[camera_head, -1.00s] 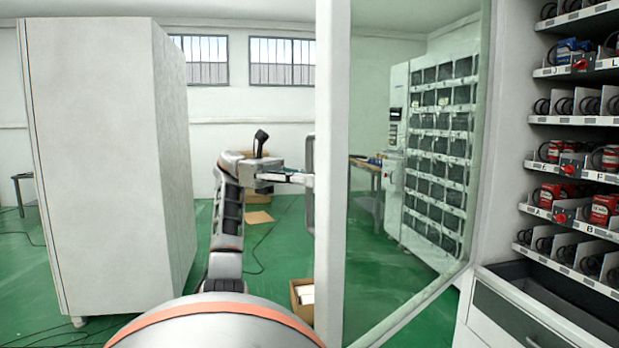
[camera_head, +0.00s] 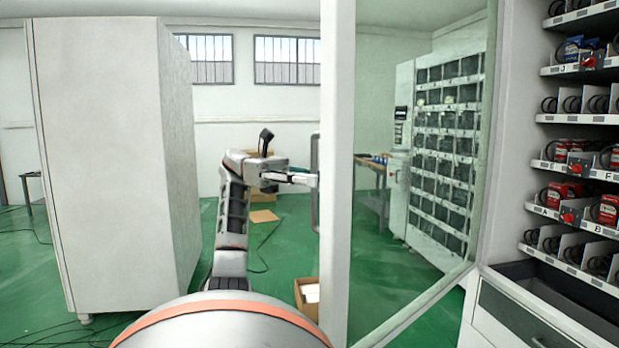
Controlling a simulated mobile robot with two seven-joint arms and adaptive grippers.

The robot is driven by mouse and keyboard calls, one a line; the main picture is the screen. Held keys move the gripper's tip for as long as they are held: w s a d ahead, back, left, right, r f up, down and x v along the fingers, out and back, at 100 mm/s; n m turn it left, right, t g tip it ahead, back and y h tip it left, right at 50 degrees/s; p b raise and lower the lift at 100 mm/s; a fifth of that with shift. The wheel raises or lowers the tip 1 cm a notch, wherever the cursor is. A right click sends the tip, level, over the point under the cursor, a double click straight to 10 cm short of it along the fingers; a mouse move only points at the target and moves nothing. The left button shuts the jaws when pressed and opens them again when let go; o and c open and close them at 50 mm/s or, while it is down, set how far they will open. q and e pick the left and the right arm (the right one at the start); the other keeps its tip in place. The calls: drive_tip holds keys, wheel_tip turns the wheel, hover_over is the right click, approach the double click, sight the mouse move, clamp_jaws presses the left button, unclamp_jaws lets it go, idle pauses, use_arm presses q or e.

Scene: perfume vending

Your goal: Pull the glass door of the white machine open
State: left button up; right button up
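The glass door (camera_head: 415,190) of the white machine (camera_head: 480,322) stands open, swung out toward me, with its white frame edge (camera_head: 338,180) upright in the middle of the head view. A grey vertical handle (camera_head: 315,185) shows on the left side of that edge, partly hidden by the frame. My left gripper (camera_head: 305,179) reaches in from the left, its fingers at the handle. I cannot tell whether the fingers are closed around it. My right gripper is not in view.
Shelves with red packs (camera_head: 607,209) are exposed inside the machine at right. A tall white cabinet (camera_head: 105,165) stands at left. A cardboard box (camera_head: 306,297) sits on the green floor behind the door edge. A locker machine (camera_head: 440,150) shows through the glass.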

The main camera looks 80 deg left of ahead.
use_arm(q)
drive_tip(key=v, duration=0.7)
idle(0.8)
drive_tip(key=shift+s+a, duration=0.1)
drive_tip(key=shift+a, duration=0.05)
